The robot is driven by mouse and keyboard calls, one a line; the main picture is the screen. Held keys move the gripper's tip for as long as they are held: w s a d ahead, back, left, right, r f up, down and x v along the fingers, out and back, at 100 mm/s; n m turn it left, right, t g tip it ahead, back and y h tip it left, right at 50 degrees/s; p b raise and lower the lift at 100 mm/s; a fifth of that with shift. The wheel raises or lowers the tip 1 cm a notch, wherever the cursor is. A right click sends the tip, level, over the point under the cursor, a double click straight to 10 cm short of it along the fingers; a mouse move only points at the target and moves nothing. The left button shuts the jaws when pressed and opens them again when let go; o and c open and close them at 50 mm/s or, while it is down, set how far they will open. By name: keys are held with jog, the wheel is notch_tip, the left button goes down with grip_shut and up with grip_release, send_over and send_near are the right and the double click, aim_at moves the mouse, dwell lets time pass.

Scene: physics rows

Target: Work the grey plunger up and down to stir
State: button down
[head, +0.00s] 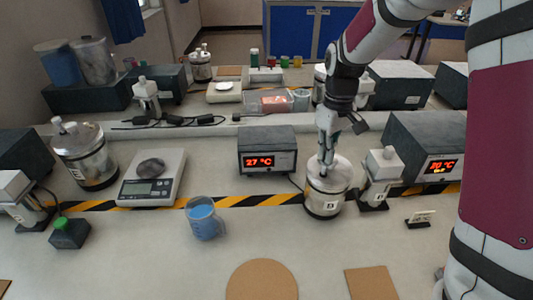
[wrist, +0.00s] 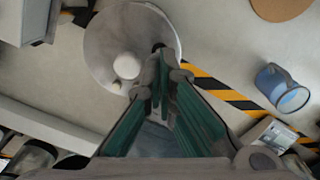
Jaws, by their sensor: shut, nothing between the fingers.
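A metal vessel (head: 326,201) with a pale round lid and a number label stands on the bench, right of centre. In the wrist view its lid (wrist: 105,38) fills the upper left, with a white knob (wrist: 126,66) and a small dark spot (wrist: 158,47) on it. My gripper (head: 326,160) points down over this lid; in the wrist view its fingertips (wrist: 164,72) are together beside the dark spot, with nothing seen between them. I cannot make out the grey plunger apart from my fingers, or tell whether they touch it.
A 27 °C display box (head: 267,152) stands behind left, and a white-topped device (head: 381,178) close right. A blue cup (head: 204,219), a scale (head: 153,178) with a dark stone, and another metal vessel (head: 87,160) are left. The front bench is mostly clear around cork mats (head: 262,281).

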jog(key=shift+f+b, duration=0.5)
jog(key=shift+f, duration=1.1)
jog(key=shift+r, duration=0.15)
jog(key=shift+r+p, duration=0.9)
jog(key=shift+r, duration=0.95)
jog(key=shift+r+p, duration=0.9)
jog(key=shift+r, duration=1.6)
